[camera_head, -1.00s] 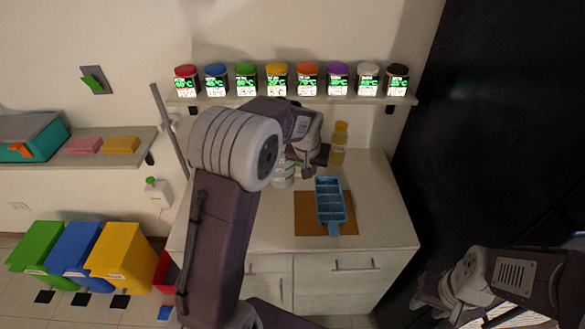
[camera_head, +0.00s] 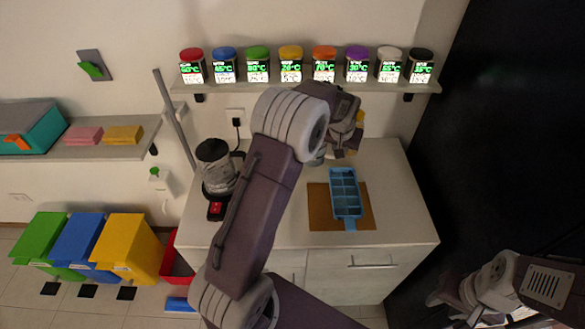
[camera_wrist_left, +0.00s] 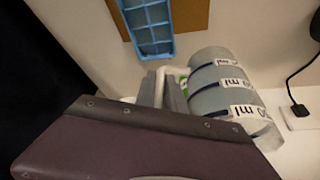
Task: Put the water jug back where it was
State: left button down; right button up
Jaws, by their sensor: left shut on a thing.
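The water jug (camera_wrist_left: 225,90) is a grey, see-through cylinder with dark blue bands and "ml" labels. In the left wrist view my left gripper (camera_wrist_left: 168,88) is shut on its pale handle. The jug appears tilted in that view; I cannot tell whether its base touches the counter. In the head view my left arm hides most of it, and only a pale edge (camera_head: 317,158) shows under the wrist. My right gripper (camera_head: 438,299) is at the lower right, far from the jug; its opening is unclear.
A blue tray (camera_head: 346,192) lies on a brown mat (camera_head: 320,208) on the white counter (camera_head: 400,215). A dark-topped glass appliance (camera_head: 216,168) stands at the counter's left. Several spice dispensers line the shelf (camera_head: 300,88) above. A bottle behind my wrist is mostly hidden.

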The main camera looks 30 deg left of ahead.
pick_arm(q)
jog(key=a+f, duration=0.2)
jog(key=a, duration=0.1)
jog(key=s+a+f+p, duration=0.1)
jog(key=a+f, duration=0.1)
jog(key=a, duration=0.2)
jog(key=a+f, duration=0.2)
jog(key=a, duration=0.1)
jog(key=shift+s+a+f, duration=0.2)
jog(key=shift+s+a, duration=0.1)
jog(key=shift+a, duration=0.1)
notch_tip(320, 180, down, 3)
jog(key=shift+f+p, duration=0.15)
jog(key=shift+p, duration=0.45)
jog(key=shift+f, duration=0.4)
jog(key=shift+f, duration=0.15)
jog(key=c, duration=1.4)
grip_release()
